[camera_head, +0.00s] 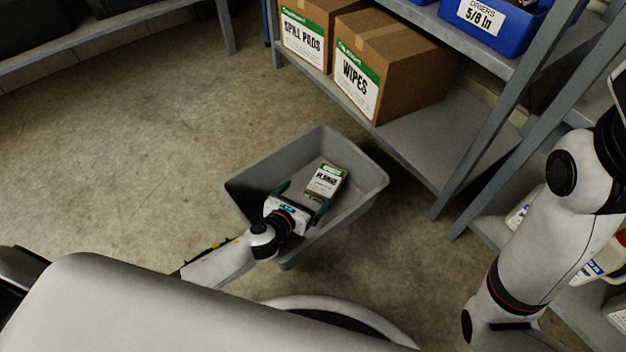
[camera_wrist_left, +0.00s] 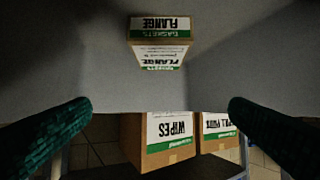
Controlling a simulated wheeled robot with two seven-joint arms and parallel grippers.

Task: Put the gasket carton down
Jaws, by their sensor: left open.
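The gasket carton (camera_head: 325,181), small and brown with a white and green label, is inside the grey tote (camera_head: 248,184). In the left wrist view the carton (camera_wrist_left: 160,42) appears upside down, with the words "gaskets" and "flange" on it. My left gripper (camera_head: 300,199) reaches into the tote from the near left. Its dark green fingers are spread apart and hold nothing. In the left wrist view the fingers (camera_wrist_left: 160,122) show at the two sides, with the carton clear of both. My right arm shows at the right, but its gripper does not.
The tote's walls surround my left gripper. A spill pads carton (camera_head: 306,38) and a wipes carton (camera_head: 390,75) stand on the grey shelf behind it. A blue bin (camera_head: 490,22) sits on the shelf above. Open concrete floor (camera_head: 120,140) lies to the left.

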